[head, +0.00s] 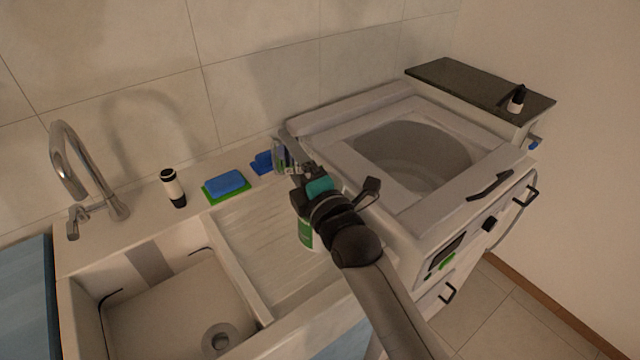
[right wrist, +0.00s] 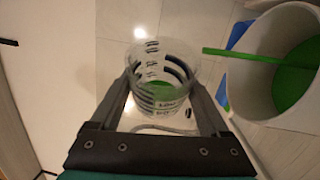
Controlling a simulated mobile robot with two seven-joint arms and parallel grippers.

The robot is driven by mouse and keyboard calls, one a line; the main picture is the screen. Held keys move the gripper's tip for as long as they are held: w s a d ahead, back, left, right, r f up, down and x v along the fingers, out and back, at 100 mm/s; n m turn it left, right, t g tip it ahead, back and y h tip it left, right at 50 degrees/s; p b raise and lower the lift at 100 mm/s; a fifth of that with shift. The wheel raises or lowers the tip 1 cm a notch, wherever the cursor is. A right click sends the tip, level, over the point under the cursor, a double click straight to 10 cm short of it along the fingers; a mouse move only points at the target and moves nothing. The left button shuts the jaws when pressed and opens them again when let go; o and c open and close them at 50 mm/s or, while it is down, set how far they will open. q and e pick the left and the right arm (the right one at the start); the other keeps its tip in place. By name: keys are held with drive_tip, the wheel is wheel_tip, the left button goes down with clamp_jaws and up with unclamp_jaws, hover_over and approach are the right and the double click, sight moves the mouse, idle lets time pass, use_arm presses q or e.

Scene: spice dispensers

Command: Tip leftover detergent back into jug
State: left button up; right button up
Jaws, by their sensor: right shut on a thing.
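My right gripper (head: 298,178) is shut on a clear measuring cup (head: 281,157) with dark markings. The right wrist view shows the cup (right wrist: 160,75) between the two fingers (right wrist: 164,100), with some green liquid visible in it. A wide white jug (right wrist: 232,85) with green liquid inside stands to the right of the cup in that view. A thin green strip runs from near the cup's rim to the jug's mouth; I cannot tell whether it is a stream. In the head view, a green-and-white container (head: 305,233) shows partly under my right gripper. My left gripper is not in view.
A sink (head: 175,300) with a tap (head: 85,175) is at the left. A black-and-white bottle (head: 173,188) and a blue sponge (head: 226,181) on a green pad stand behind it. A white top-opening washer (head: 405,150) is at the right. A small bottle (head: 516,100) stands on the dark shelf.

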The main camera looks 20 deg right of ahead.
drive_tip(key=shift+d+r+m+t+h, duration=0.15)
drive_tip(key=shift+r+m+t, duration=0.05)
drive_tip(key=shift+m, duration=0.35)
drive_tip(key=shift+d+r+m+t+h, duration=0.15)
drive_tip(key=shift+m+t, duration=0.05)
drive_tip(key=shift+m, duration=0.35)
idle(0.6)
